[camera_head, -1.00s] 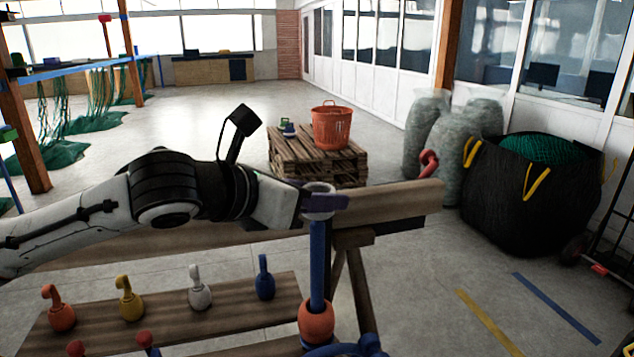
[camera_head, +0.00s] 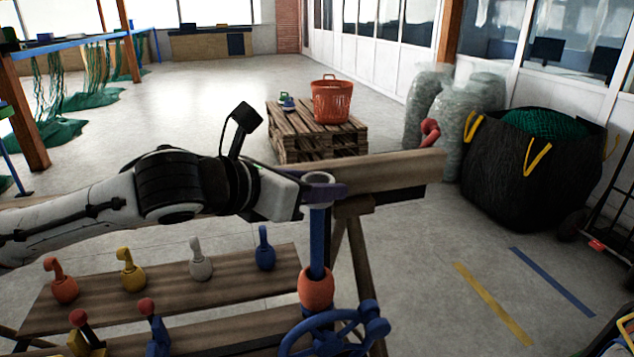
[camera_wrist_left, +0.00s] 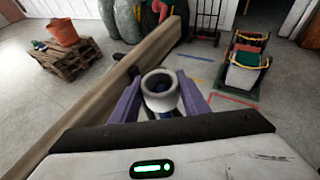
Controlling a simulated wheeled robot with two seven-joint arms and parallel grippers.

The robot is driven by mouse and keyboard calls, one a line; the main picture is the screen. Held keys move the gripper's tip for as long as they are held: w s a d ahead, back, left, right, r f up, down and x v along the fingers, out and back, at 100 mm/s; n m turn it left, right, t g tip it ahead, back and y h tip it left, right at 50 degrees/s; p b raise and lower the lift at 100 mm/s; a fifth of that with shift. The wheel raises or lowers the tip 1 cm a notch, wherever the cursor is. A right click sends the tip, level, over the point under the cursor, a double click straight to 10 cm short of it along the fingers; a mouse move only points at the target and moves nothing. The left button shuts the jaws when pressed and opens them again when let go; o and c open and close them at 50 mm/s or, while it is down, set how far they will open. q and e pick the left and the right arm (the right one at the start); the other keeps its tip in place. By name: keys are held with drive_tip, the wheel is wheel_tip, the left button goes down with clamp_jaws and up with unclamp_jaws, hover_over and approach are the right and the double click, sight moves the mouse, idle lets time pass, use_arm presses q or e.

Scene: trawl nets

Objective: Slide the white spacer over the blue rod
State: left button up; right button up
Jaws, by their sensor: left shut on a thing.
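The white spacer (camera_head: 318,178) is a short ring, held upright between the purple fingers of my left gripper (camera_head: 322,190). In the left wrist view the ring (camera_wrist_left: 160,92) sits between both fingers, its opening facing up with a dark bluish inside. The blue rod (camera_head: 317,240) stands upright on an orange rounded base (camera_head: 316,287). The spacer is in line with the rod at its upper part, and the rod shows only below it. The rod appears to run up into the spacer, but its top is hidden. My right gripper is not in view.
A wooden beam (camera_head: 390,172) runs behind the rod. A bench (camera_head: 100,300) at left carries orange, yellow, white and blue hooked pegs. A blue handwheel (camera_head: 335,338) is just below the rod's base. A pallet (camera_head: 300,140) with an orange basket stands farther back.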

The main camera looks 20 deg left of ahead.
use_arm(q)
drive_tip(key=o, duration=1.1)
drive_tip(key=shift+o, duration=0.2)
drive_tip(key=v, duration=1)
drive_tip(key=shift+s, duration=0.15)
